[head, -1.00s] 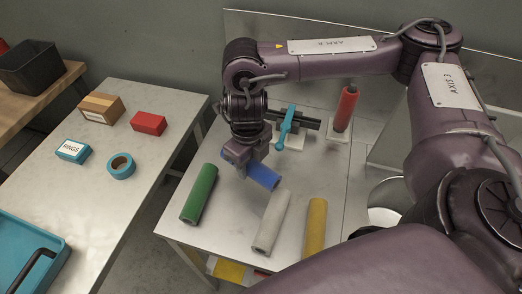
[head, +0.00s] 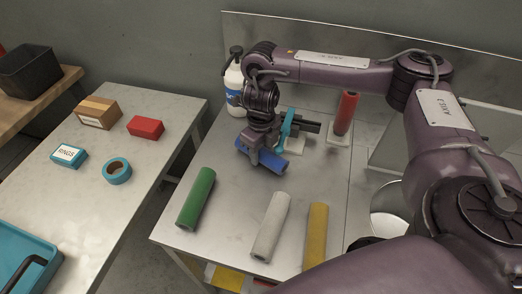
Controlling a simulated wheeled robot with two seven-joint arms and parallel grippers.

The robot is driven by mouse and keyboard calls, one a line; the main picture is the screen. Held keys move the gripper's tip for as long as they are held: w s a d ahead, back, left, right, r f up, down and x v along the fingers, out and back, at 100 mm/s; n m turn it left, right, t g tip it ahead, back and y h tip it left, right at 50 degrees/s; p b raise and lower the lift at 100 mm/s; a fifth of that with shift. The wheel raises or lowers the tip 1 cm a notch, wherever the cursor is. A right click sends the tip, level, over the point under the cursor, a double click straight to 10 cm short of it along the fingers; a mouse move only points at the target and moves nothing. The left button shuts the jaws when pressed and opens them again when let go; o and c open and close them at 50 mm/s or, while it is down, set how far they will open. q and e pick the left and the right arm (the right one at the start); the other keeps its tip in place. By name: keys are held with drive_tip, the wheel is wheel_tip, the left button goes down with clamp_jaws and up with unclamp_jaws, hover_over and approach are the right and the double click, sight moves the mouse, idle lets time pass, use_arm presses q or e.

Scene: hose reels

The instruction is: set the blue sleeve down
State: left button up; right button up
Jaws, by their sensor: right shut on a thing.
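The blue sleeve (head: 272,160) is held in my right gripper (head: 264,154) over the back part of the metal table (head: 222,235). The gripper is shut on it and hides its middle. The sleeve lies roughly level, slanting down to the right in the picture. I cannot tell whether it touches the tabletop. My left gripper is not in view.
Green (head: 196,199), white (head: 270,226) and yellow (head: 315,236) sleeves lie in front. A turquoise-handled clamp (head: 286,130) stands close behind the blue sleeve. A white bottle (head: 233,85) stands at back left.

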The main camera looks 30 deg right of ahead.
drive_tip(key=shift+f, duration=0.1)
drive_tip(key=o, duration=0.8)
drive_tip(key=shift+f, duration=0.1)
wheel_tip(320, 180, up, 12)
drive_tip(key=p, duration=0.4)
drive_tip(key=shift+r, duration=0.2)
